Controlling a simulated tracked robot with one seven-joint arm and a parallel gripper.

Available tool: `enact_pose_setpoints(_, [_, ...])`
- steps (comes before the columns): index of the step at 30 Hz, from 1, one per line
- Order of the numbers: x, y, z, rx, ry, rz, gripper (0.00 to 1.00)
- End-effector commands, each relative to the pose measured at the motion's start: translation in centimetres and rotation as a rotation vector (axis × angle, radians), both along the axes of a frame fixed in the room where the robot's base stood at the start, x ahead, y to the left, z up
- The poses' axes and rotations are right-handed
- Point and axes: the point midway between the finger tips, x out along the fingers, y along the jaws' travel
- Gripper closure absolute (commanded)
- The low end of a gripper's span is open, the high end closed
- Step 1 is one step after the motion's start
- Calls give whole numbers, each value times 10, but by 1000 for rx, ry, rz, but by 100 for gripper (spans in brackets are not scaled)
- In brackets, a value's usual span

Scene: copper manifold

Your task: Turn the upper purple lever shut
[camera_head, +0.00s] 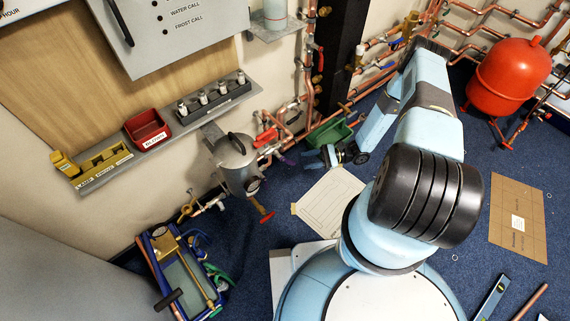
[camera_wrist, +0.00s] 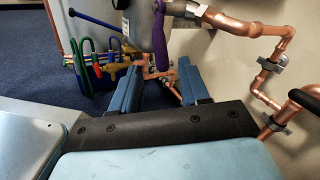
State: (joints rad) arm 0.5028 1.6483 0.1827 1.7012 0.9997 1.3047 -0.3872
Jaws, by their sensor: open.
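A purple lever (camera_wrist: 159,38) hangs roughly upright near the top middle of the wrist view, in front of a grey metal vessel. In the head view a small purple piece (camera_head: 287,160) shows by the copper pipes, just left of my gripper (camera_head: 325,156). In the wrist view my gripper (camera_wrist: 158,82) is open and empty, its two blue fingers apart. The purple lever lies beyond the fingertips, apart from them as far as I can tell.
Copper pipes (camera_wrist: 250,28) run along the wall close on the right. The grey vessel (camera_head: 236,165) stands left of my gripper in the head view, and a green bin (camera_head: 328,134) sits behind it. A blue tool carrier (camera_wrist: 92,72) is on the floor at left.

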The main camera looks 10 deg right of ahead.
Motion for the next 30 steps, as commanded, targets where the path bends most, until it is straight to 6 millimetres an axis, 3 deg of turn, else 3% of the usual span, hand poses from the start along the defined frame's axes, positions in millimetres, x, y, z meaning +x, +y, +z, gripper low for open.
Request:
enact_pose_setpoints(9, [-6,57,0,0,2,3,55])
enact_pose_setpoints(15, [-8,83,0,0,1,2,55])
enact_pose_setpoints(21, [-8,94,0,-2,1,2,55])
enact_pose_setpoints(30, [-9,96,0,-1,1,1,55])
